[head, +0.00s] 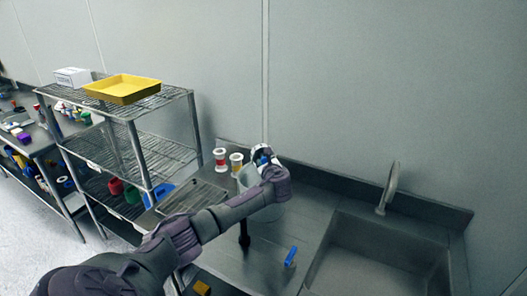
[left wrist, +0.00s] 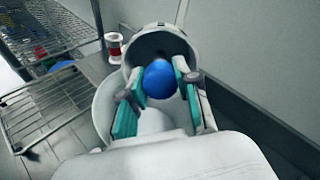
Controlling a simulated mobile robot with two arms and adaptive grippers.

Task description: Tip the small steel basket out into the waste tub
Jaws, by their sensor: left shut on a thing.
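My left gripper (left wrist: 160,88) is shut on a rounded blue part (left wrist: 160,79), which looks like the handle end of the small steel basket (left wrist: 160,32). The basket is a grey round vessel with a dark inside, just beyond the fingers and tilted. Where the handle joins it is hidden. A pale round tub (left wrist: 101,104), apparently the waste tub, is below and left of it, partly covered by my gripper. In the head view my left gripper (head: 262,158) is over the pale vessels on the counter. My right gripper is not in view.
Two white spools with red and tan bands (head: 220,160) (head: 236,163) stand behind on the counter. A blue-handled item (head: 290,257) lies in front, left of the sink (head: 370,262) and its tap (head: 389,188). A wire rack (head: 135,150) with a yellow tray (head: 122,90) stands left.

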